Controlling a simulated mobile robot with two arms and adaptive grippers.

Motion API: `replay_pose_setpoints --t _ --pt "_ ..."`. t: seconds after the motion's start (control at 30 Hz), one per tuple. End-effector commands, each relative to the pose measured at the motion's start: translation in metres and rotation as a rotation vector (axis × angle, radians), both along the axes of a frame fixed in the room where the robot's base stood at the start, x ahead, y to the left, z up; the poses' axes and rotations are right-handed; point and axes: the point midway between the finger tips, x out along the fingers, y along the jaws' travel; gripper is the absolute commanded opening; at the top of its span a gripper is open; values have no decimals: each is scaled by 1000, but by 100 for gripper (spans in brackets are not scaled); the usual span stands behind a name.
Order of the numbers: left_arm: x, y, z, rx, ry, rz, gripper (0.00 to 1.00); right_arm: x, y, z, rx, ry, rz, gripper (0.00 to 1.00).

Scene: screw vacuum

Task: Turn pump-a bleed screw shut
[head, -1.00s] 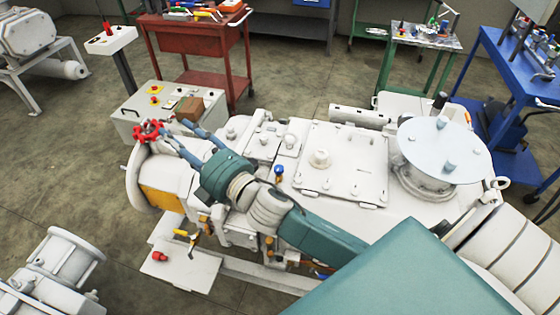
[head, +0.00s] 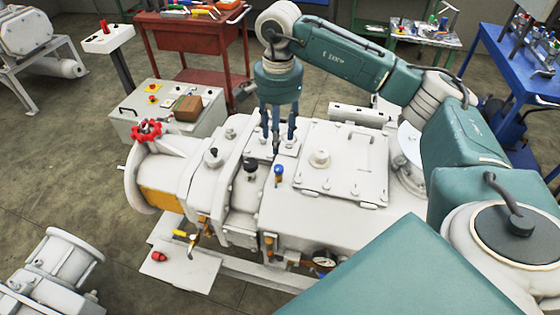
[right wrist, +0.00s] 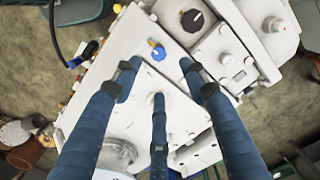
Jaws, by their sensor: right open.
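The white pump (head: 330,225) fills the middle of the head view. A small blue-capped screw (head: 278,170) stands upright on its top; it also shows in the right wrist view (right wrist: 158,54) with a yellow-orange part beside it. No label shows which fitting is the bleed screw. My right gripper (head: 277,143) points down over the pump top, its three fingers spread and empty. In the right wrist view (right wrist: 158,72) the blue cap lies ahead of the fingers, apart from them. My left gripper is not in view.
A red handwheel (head: 146,131) sits at the pump's left end. A raised cover plate (head: 345,150) lies right of the gripper. A control box (head: 165,112), a red cart (head: 190,35) and a blue bench (head: 525,85) stand around. Floor shows at the left.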

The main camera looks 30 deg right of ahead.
Motion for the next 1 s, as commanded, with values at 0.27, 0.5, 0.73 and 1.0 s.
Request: replay_pose_setpoints --t 0.27,0.5,0.73,1.0 --pt "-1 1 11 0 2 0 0 -3 -8 -27 -23 13 -1 43" --pt "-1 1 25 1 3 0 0 -3 -7 -72 -20 12 -1 43" --pt "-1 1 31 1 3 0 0 -2 -7 -100 -19 9 -1 43" --pt "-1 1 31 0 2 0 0 -2 -7 -106 -20 8 -1 43"
